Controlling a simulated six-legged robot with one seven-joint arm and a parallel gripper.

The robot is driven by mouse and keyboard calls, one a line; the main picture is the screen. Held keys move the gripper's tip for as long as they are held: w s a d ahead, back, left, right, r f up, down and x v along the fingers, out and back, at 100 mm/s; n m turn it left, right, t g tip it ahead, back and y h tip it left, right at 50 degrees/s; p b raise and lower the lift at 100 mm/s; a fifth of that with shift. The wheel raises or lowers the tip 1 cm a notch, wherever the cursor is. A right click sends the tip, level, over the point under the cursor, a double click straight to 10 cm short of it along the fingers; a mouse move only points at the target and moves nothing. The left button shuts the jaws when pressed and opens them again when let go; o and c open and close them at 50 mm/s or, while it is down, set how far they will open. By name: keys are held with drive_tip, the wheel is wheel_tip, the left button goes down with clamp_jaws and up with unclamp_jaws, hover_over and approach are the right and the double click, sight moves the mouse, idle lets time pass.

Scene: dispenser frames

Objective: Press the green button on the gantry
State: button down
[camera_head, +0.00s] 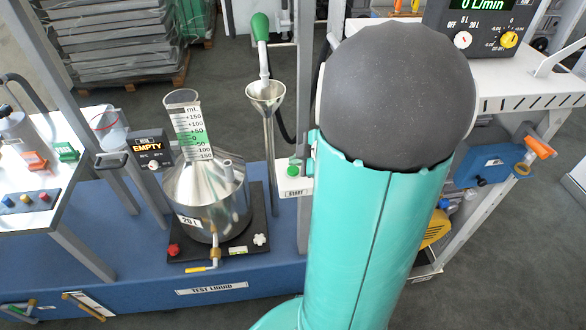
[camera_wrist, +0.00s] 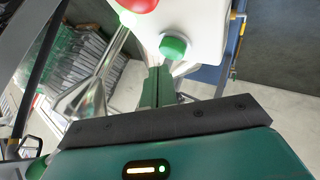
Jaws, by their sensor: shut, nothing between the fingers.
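The green button (camera_head: 293,171) sits on a small white box (camera_head: 293,190) marked START, fixed to the gantry post just left of my arm in the head view. In the wrist view the green button (camera_wrist: 173,47) stands out from the white box (camera_wrist: 195,22), with a red button (camera_wrist: 137,4) cut off at the top edge. My gripper (camera_wrist: 158,70) is shut and empty, its green fingertips just below and slightly left of the green button. I cannot tell whether they touch it. In the head view my arm hides the gripper.
A steel vessel (camera_head: 207,205) with a scaled glass neck stands left of the post, on a black base. A funnel (camera_head: 265,95) on a pipe stands between them and shows close by in the wrist view (camera_wrist: 92,90). A blue dispenser (camera_head: 490,165) is at right.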

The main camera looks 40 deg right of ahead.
sight(295, 170)
drive_tip(key=shift+r, duration=2.5)
drive_tip(key=shift+w+r, duration=0.3)
drive_tip(key=w+a+r+m+t+h, duration=0.1)
drive_tip(key=w+a+r+m+h, duration=0.15)
drive_tip(key=r, duration=0.35)
drive_tip(key=w+a+r+m+t+h, duration=0.1)
drive_tip(key=a+r+m+h, duration=0.25)
drive_tip(key=r, duration=0.35)
drive_tip(key=s+a+f+m+g+y, duration=0.2)
drive_tip(key=s+a, duration=0.5)
drive_tip(key=a, duration=0.3)
drive_tip(key=s+a+f+m+g+y, duration=0.1)
drive_tip(key=s+a+m+g+y, duration=0.1)
drive_tip(key=s+a, duration=0.4)
drive_tip(key=a+g, duration=0.1)
drive_tip(key=a, duration=0.4)
drive_tip(key=shift+s+a+f+g+y, duration=0.2)
drive_tip(key=shift+s+f+g+y, duration=0.1)
drive_tip(key=shift+s+f+y, duration=0.1)
